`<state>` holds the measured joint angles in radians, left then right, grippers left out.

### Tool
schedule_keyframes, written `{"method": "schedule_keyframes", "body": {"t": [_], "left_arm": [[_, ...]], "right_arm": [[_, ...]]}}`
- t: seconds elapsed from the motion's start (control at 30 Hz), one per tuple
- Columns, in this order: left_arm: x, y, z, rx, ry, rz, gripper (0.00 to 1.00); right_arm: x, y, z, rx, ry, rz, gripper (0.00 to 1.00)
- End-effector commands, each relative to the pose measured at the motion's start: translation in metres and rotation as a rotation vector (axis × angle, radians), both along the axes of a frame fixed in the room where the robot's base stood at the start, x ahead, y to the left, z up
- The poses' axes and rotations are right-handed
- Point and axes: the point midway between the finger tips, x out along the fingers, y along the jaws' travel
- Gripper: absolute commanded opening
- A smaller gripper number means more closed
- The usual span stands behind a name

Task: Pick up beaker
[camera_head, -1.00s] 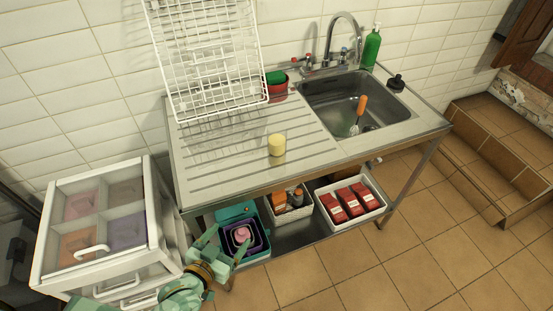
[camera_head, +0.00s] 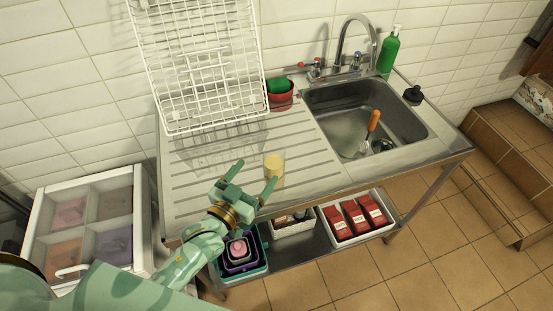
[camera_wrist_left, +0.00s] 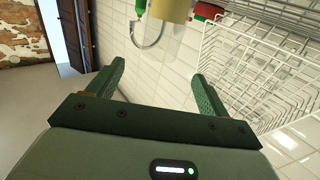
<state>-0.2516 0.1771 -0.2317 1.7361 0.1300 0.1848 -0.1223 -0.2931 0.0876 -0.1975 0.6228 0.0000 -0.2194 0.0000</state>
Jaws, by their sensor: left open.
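The beaker (camera_head: 274,163) is a small clear cylinder with pale yellow contents, standing on the ribbed metal drainboard (camera_head: 205,190) left of the sink. It also shows in the left wrist view (camera_wrist_left: 170,12) at the top, ahead of the fingers and cut by the frame edge. My left gripper (camera_head: 254,177) is open and empty, close to the beaker on its near left side. One fingertip overlaps the beaker's lower part in the head view; contact cannot be told. The two fingers also show in the wrist view (camera_wrist_left: 159,72), with the beaker between their lines. My right gripper is out of view.
A white wire rack (camera_head: 200,70) stands behind, with a red bowl (camera_head: 281,101) beside it. The sink (camera_head: 345,122) holds an orange-handled tool (camera_head: 372,121). A green bottle (camera_head: 389,52) stands behind. Boxes (camera_head: 357,217) sit on the lower shelf.

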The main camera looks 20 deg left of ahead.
Motion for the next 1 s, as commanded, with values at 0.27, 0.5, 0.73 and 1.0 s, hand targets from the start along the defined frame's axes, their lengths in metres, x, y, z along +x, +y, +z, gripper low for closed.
{"method": "schedule_keyframes", "body": {"t": [0.27,0.5,0.73,1.0], "left_arm": [[0.056,-0.014,-0.001,-0.001,-0.001,0.000,0.79],[0.078,-0.020,0.001,-0.001,-0.002,0.000,0.79],[0.110,-0.028,0.001,-0.001,0.001,0.000,0.79],[0.114,-0.029,0.002,-0.001,0.001,0.000,0.79]], "right_arm": [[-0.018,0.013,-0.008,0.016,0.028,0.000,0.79],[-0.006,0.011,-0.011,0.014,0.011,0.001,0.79],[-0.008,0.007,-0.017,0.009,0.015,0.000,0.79],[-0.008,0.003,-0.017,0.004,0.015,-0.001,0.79]]}}
